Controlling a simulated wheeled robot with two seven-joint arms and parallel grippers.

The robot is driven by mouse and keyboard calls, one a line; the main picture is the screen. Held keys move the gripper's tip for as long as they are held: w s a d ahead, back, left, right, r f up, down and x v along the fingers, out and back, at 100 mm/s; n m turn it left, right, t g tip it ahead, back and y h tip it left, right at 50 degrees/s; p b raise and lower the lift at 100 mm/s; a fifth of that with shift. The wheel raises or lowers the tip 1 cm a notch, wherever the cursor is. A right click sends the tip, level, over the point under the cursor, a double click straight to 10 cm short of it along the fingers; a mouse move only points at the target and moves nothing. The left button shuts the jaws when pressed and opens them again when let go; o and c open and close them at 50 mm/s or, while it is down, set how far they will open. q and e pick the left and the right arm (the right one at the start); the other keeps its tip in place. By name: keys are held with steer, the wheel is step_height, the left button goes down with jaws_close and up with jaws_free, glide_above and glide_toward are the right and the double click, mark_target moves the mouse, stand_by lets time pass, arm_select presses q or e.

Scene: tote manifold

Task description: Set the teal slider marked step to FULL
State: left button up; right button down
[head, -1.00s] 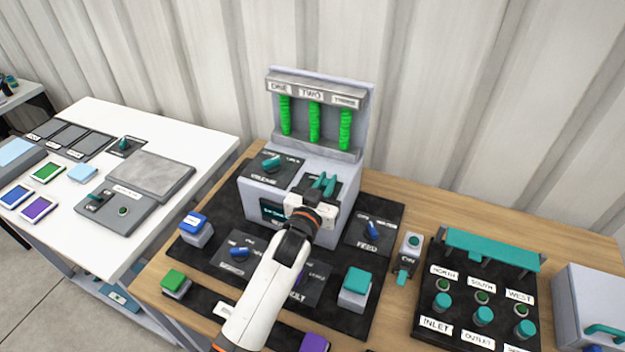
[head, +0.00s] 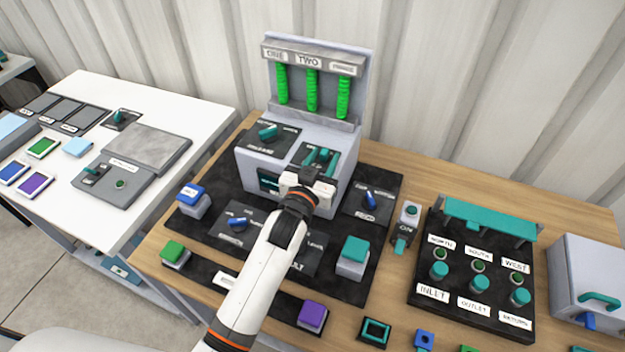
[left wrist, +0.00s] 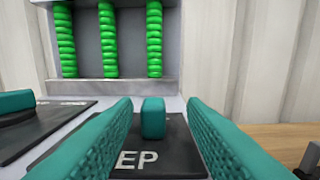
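The teal step slider (left wrist: 153,118) is a small upright knob on a black plate (left wrist: 150,160) whose visible lettering reads "EP" in the left wrist view. My left gripper (left wrist: 154,125) is open, with one teal finger on each side of the knob. Gaps show between the knob and both fingers. In the head view my left gripper (head: 321,157) is over the right plate on top of the grey console (head: 258,160), and its fingers mostly hide the slider. I cannot read FULL or the scale. My right gripper is not in view.
A teal knob (head: 268,132) on its own plate is left of the gripper. A panel with green coiled columns (head: 312,90) rises behind. A blue lever (head: 370,198) is to the right, and blue (head: 189,192) and teal (head: 355,249) buttons stand around the console.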

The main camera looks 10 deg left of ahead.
arm_select(q)
steer(key=s+a+b, duration=0.1)
steer(key=s, duration=0.8)
steer(key=shift+s+a+b, duration=0.2)
steer(key=shift+a+b, duration=0.1)
steer(key=shift+b, duration=0.05)
